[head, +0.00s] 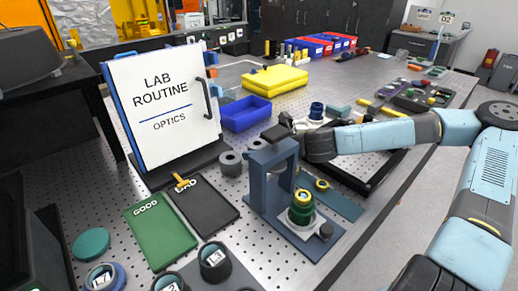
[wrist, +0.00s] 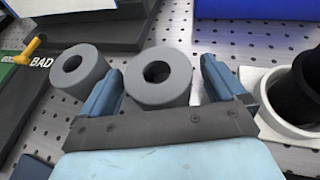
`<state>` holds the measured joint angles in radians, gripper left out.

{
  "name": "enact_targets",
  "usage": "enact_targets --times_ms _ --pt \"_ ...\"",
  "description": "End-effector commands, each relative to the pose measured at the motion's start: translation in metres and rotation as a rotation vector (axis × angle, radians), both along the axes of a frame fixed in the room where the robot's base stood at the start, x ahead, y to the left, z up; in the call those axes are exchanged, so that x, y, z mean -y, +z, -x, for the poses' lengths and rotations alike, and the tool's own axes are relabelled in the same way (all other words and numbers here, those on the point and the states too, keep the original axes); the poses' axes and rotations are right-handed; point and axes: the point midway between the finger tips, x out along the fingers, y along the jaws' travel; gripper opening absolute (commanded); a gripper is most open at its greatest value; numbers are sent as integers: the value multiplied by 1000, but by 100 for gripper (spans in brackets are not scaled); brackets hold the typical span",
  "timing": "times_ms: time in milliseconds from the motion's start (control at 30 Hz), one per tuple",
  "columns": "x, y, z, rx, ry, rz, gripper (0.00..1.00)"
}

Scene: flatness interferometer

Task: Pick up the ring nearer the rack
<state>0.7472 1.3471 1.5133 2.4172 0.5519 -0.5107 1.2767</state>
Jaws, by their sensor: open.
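Two thick grey rings lie side by side on the perforated table behind the blue stand. The left ring (head: 231,163) is closer to the BAD mat; it also shows in the wrist view (wrist: 78,83). The right ring (head: 257,144) appears between my fingers in the wrist view (wrist: 165,94). My gripper (wrist: 160,68) is open, one blue finger on each side of the right ring; the left finger lies between the two rings. I cannot tell whether the fingers touch it. In the head view, my gripper (head: 277,132) is beside the right ring. I cannot clearly identify the rack.
The blue stand (head: 271,160) holds a green and brass part close in front of my gripper. A LAB ROUTINE binder (head: 160,95) stands at the left. The GOOD mat (head: 160,230) and BAD mat (head: 205,210) lie in front. A blue bin (head: 246,114) is behind the rings.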

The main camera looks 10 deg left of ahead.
Motion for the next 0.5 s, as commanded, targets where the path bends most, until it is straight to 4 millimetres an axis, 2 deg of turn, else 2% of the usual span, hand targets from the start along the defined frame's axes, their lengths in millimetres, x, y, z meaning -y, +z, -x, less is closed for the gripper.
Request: enact_targets --times_ms 167,433,500 --pt "-13 -5 -5 0 2 -1 97" --pt "-14 -6 -6 0 1 0 97" --pt "-14 -6 -6 0 1 0 92"
